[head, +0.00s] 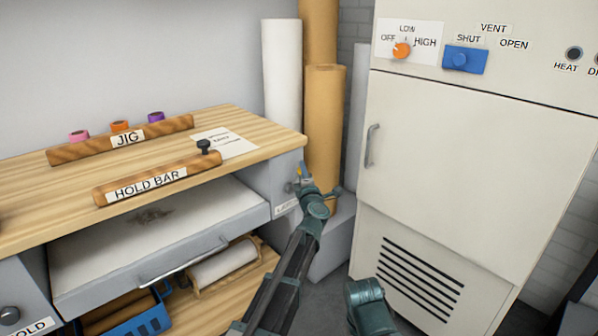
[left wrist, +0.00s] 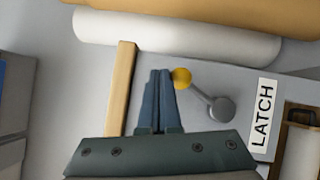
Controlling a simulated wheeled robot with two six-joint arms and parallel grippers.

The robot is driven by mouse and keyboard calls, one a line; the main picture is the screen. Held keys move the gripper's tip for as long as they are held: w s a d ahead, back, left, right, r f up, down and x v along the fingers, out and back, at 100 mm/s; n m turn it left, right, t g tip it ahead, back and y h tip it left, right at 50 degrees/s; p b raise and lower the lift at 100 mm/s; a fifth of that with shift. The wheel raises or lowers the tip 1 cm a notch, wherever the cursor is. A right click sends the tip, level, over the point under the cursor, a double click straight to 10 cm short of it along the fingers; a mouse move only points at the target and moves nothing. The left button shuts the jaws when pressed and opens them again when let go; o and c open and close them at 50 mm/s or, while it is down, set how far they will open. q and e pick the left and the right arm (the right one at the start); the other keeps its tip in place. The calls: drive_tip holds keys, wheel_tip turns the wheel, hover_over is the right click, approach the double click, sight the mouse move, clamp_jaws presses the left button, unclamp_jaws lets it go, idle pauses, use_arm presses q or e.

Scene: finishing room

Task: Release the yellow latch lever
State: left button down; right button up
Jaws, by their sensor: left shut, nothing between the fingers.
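The latch lever has a yellow ball knob (left wrist: 181,77) on a grey arm that runs down and right to a round grey pivot (left wrist: 222,109) in the left wrist view. A white plate reading LATCH (left wrist: 262,116) is beside it. My left gripper (left wrist: 160,73) is shut and empty, its fingertips just left of the knob; whether they touch it I cannot tell. In the head view my left gripper (head: 302,174) is at the bench's right end and largely hides the lever.
The wooden bench top (head: 235,120) carries a jig bar (head: 165,130) and a hold bar (head: 195,171). Upright rolls (head: 325,130) stand behind the bench's right end. A cream cabinet (head: 455,160) stands to the right. In the left wrist view the bench edge (left wrist: 122,88) is left of the fingers.

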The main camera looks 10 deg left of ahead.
use_arm(q)
drive_tip(key=shift+w+d+f, duration=0.1)
drive_tip(key=shift+w+d, duration=0.15)
drive_tip(key=shift+w, duration=0.1)
idle(0.6)
idle(0.5)
drive_tip(key=s+d+r+p, duration=0.3)
drive_tip(key=s+r+p, duration=0.3)
drive_tip(key=s, duration=0.5)
drive_tip(key=shift+r, duration=0.2)
drive_tip(key=shift+d, duration=0.1)
